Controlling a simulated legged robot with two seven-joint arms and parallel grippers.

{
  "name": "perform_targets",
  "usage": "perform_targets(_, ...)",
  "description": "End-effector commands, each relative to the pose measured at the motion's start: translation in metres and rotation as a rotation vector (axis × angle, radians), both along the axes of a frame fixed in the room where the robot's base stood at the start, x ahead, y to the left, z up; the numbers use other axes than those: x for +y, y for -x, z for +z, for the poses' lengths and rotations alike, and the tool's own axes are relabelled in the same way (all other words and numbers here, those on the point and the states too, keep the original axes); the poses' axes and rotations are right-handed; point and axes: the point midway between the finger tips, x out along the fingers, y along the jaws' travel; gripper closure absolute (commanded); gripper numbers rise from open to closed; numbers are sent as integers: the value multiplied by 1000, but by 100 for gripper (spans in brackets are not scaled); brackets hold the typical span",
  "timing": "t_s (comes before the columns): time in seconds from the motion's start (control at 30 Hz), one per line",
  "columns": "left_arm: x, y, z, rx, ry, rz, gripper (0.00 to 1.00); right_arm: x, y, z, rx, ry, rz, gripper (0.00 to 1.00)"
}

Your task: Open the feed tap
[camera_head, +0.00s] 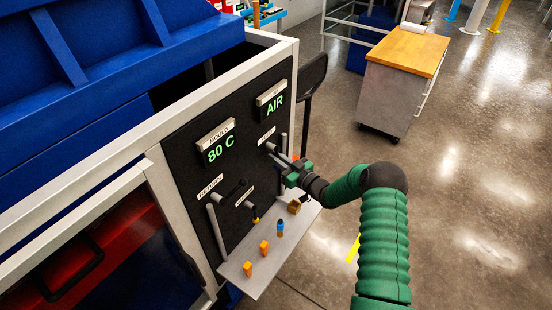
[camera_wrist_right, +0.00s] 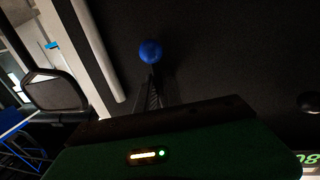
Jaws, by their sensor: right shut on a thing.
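The feed tap (camera_head: 271,148) is on the black panel, under a small white label too small to read surely. Its lever runs out toward my right gripper (camera_head: 295,172), whose green and black jaws are shut on it. In the right wrist view, a round blue knob (camera_wrist_right: 151,52) shows just beyond the dark fingers (camera_wrist_right: 152,92). The fingertips and their grip are dark and partly hidden by the green gripper body. My left gripper is not in view.
Two more taps with dark levers (camera_head: 236,190) sit lower left, near the RETURN label. Displays read 80 C (camera_head: 221,150) and AIR (camera_head: 275,107). A grey shelf (camera_head: 259,284) below holds small orange pieces and a blue-topped one. A wooden-topped cart (camera_head: 405,55) stands behind; open floor lies right.

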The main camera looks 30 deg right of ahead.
Motion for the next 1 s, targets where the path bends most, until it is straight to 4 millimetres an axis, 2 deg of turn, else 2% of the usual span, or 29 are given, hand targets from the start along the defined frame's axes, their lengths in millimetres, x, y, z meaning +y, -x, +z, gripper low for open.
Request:
perform_targets(0.8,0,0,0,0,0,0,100,0,2,-5,11,-1,1,100)
perform_targets(1.0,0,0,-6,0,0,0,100,0,2,-7,4,15,1,100)
